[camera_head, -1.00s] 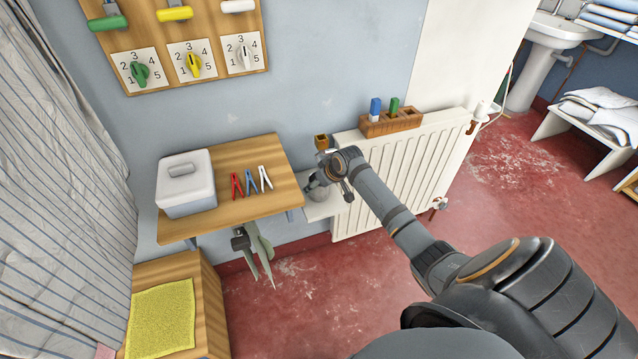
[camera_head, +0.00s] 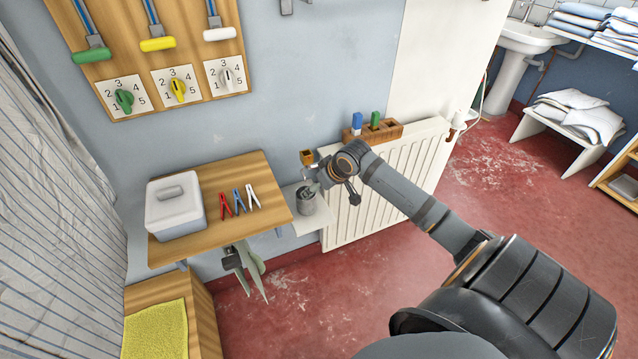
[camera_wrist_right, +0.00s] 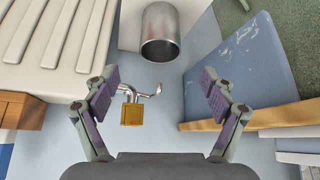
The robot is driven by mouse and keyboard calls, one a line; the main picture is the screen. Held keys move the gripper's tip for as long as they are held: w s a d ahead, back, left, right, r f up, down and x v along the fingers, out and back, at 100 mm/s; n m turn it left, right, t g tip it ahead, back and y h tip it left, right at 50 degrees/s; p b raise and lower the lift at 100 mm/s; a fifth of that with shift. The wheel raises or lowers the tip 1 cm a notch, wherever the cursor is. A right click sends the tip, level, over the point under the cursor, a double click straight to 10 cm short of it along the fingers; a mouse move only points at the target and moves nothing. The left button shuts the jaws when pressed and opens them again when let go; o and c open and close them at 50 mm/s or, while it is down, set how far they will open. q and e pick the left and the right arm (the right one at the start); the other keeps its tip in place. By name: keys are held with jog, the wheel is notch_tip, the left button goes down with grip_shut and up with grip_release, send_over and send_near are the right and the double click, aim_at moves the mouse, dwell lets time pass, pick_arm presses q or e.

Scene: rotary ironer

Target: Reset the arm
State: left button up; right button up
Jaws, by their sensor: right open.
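My right arm reaches in from the lower right in the head view. Its gripper (camera_head: 312,180) is beside the wall hook, just above a grey metal cup (camera_head: 307,203) on a small pale shelf. In the right wrist view the gripper (camera_wrist_right: 160,88) is open, its two fingers wide apart with nothing between the pads. The metal cup (camera_wrist_right: 160,35) lies beyond the fingertips, apart from them. A metal hook with a brass-coloured block (camera_wrist_right: 132,113) shows between the fingers, in front of the wall. My left gripper is not in view.
A white radiator (camera_head: 395,170) with a wooden block holder (camera_head: 385,130) stands close by the arm. A wooden shelf (camera_head: 225,175) holds a white lidded box (camera_head: 175,207) and three clothes pegs (camera_head: 240,199). Red floor is open at right.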

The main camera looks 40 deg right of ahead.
jog(key=shift+s+r, duration=0.15)
dwell(0.4)
